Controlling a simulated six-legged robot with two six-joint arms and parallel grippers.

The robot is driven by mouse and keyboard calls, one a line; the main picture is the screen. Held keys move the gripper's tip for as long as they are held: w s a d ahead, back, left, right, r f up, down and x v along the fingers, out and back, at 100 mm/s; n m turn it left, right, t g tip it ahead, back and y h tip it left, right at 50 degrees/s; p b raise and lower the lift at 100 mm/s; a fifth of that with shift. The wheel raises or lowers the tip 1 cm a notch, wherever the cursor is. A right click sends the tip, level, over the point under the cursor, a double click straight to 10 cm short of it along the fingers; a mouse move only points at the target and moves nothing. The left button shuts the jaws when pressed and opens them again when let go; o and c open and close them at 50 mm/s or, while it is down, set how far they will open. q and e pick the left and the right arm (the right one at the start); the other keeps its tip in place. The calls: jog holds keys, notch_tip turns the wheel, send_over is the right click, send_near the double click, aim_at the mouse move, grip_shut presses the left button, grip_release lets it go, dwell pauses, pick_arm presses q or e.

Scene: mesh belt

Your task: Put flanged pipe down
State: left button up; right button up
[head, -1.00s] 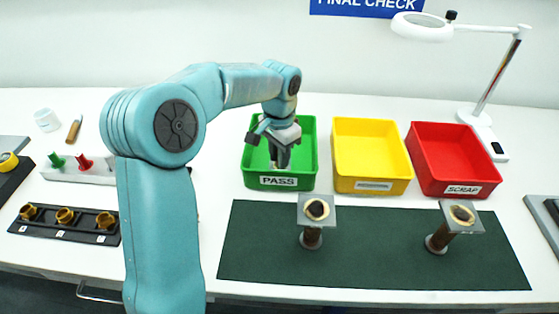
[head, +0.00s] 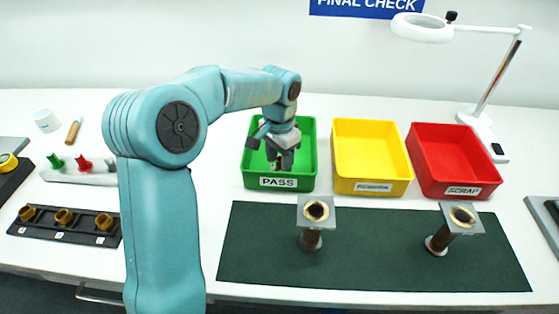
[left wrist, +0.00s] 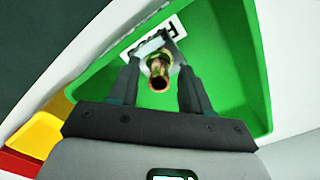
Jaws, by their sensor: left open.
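My left gripper (head: 281,164) is inside the green PASS bin (head: 252,182), pointing down with its jaws open. In the left wrist view a flanged pipe (left wrist: 159,80) with a copper-coloured open end and a grey flange shows between the spread fingers (left wrist: 160,62), inside the green bin. Its lower part is hidden, and I cannot tell whether a finger touches it. Two more flanged pipes stand on the dark green mat (head: 375,265): one at the middle (head: 311,240) and one at the right (head: 441,240), each with a square grey flange on top. My right gripper is not in view.
A yellow bin (head: 373,187) and a red SCRAP bin (head: 436,178) stand right of the green one. A magnifier lamp (head: 484,122) stands behind. A black holder (head: 85,232) with brass fittings lies at the left. The mat's middle is clear.

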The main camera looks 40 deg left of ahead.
aim_at(280, 165)
pick_arm(q)
notch_tip(280, 165, up, 11)
jog(key=p, duration=0.1)
dwell(0.6)
